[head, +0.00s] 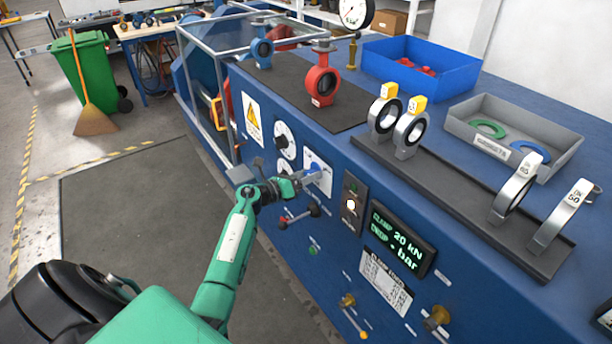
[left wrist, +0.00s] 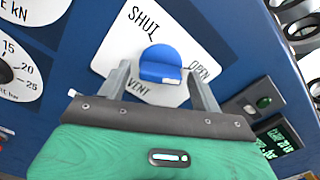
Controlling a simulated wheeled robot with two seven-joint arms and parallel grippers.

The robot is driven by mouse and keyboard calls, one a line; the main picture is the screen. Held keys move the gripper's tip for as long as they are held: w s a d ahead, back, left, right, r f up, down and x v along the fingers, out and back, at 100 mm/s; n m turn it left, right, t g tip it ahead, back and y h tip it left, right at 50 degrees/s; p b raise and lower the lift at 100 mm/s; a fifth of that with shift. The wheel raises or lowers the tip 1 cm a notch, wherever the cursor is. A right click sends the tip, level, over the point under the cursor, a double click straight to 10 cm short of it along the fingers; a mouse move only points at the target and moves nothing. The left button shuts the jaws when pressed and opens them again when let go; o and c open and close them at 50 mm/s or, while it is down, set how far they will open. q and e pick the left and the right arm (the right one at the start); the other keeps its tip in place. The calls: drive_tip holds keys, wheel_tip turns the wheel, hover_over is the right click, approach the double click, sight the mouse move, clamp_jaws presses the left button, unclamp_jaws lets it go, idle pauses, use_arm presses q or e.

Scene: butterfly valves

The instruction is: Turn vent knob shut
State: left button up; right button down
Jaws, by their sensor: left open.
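The vent knob (left wrist: 161,60) is blue with a white mark on its lower edge. It sits on a white plate (left wrist: 113,43) lettered SHUT, OPEN and VENT. The OPEN lettering is to the right of the knob and SHUT is above it. My left gripper (left wrist: 160,80) is open, with one finger on each side of the knob; whether they touch it I cannot tell. In the head view my left gripper (head: 302,178) is at the same plate (head: 321,178) on the blue panel, partly covering it. My right gripper is not in view.
Round gauges (head: 284,140) are left of the plate. A switch panel (head: 352,204) and a lit display (head: 398,238) are to the right. Valves and trays stand on the bench top above.

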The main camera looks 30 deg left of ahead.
use_arm(q)
drive_tip(key=c, duration=1)
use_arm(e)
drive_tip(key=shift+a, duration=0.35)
use_arm(q)
drive_tip(key=shift+n+p, duration=0.3)
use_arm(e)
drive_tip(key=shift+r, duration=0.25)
use_arm(q)
drive_tip(key=n+p, duration=0.1)
drive_tip(key=n, duration=0.1)
drive_tip(key=n+p, duration=0.1)
drive_tip(key=n, duration=0.1)
drive_tip(key=shift+r+n+p, duration=0.2)
drive_tip(key=shift+n+p, duration=0.1)
drive_tip(key=shift+p, duration=0.05)
drive_tip(key=n+p, duration=0.4)
drive_tip(key=n, duration=0.5)
drive_tip(key=n+p, duration=0.1)
drive_tip(key=n, duration=0.2)
drive_tip(key=n+p, duration=0.1)
drive_tip(key=n, duration=0.2)
drive_tip(key=shift+n+p, duration=0.45)
drive_tip(key=shift+n, duration=1.35)
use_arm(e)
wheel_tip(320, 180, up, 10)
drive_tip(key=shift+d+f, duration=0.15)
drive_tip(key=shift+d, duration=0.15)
